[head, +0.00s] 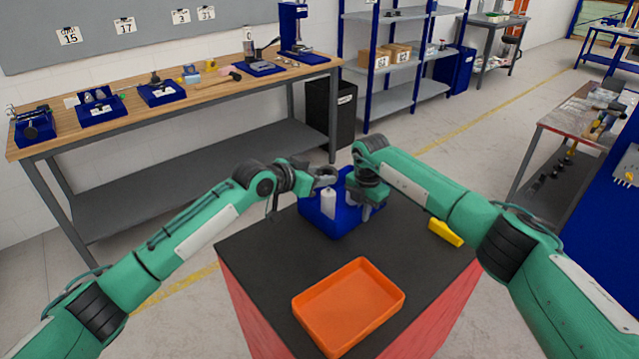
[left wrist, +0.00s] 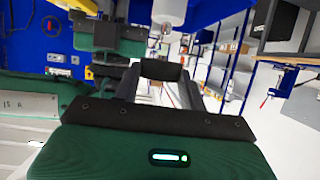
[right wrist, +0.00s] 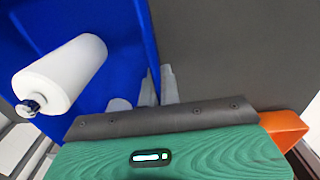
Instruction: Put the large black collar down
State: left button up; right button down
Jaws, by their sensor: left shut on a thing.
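My left gripper (head: 318,176) is shut on a dark piece, which I take to be the large black collar (left wrist: 160,70). It holds the collar up over the blue bin (head: 318,222), close above a white cylinder (head: 328,203). Whether the collar touches the cylinder is not clear.
The bin stands at the back of a black-topped stand (head: 270,255). An orange tray (head: 348,310), empty, lies at the front. A yellow block (head: 445,233) lies at the right. A wooden workbench (head: 215,85) with blue fixtures is beyond at the left.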

pick_arm(q)
jog(key=shift+f, duration=1.1)
jog(key=shift+f, duration=0.6)
jog(key=o, duration=1)
jog(key=shift+c, duration=0.2)
jog(key=shift+r, duration=0.15)
jog(key=v, duration=1.2)
jog(key=shift+r, duration=0.5)
